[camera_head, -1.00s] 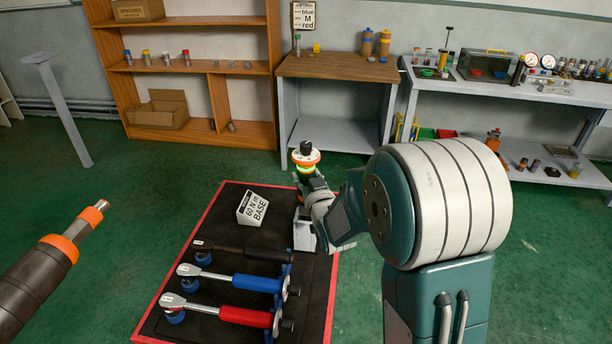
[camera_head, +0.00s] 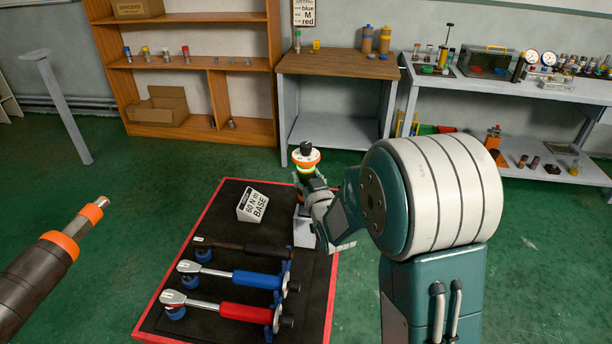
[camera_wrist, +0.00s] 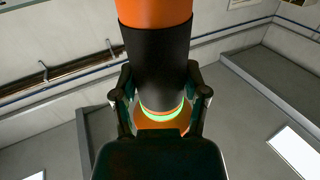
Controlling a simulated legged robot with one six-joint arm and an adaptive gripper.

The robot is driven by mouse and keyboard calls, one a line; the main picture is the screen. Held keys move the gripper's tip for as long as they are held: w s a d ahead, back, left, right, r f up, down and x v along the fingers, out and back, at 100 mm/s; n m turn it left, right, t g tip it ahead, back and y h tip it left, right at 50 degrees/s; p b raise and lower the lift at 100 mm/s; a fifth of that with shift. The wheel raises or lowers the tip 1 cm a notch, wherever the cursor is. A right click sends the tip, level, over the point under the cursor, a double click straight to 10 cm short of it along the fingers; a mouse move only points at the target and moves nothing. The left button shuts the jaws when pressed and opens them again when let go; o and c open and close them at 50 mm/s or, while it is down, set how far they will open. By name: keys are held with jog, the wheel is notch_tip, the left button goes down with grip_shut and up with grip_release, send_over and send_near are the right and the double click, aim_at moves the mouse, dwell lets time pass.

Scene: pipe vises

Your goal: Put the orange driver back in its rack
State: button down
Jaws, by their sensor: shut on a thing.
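The driver stands roughly upright, with an orange collar, a dark top and a glowing green ring. In the wrist view the driver (camera_wrist: 157,60) shows orange and black, with my gripper's fingers (camera_wrist: 160,100) on both sides of its black body near the green ring. A grey block (camera_head: 304,232) sits just below my gripper on the mat, partly hidden by my arm. I cannot tell whether it is part of the driver's rack.
The red-edged black mat (camera_head: 215,225) holds wrenches with a black (camera_head: 242,248), a blue (camera_head: 257,280) and a red handle (camera_head: 245,312). A sign (camera_head: 252,205) reads "60 N m BASE". A wooden-topped table (camera_head: 335,66) and a shelf (camera_head: 190,68) stand behind.

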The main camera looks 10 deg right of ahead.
jog(key=shift+f, duration=2.35)
dwell(2.6)
grip_release()
jog(key=shift+f, duration=0.1)
jog(key=s, duration=0.7)
jog(key=shift+s+d, duration=0.2)
jog(key=shift+d, duration=0.1)
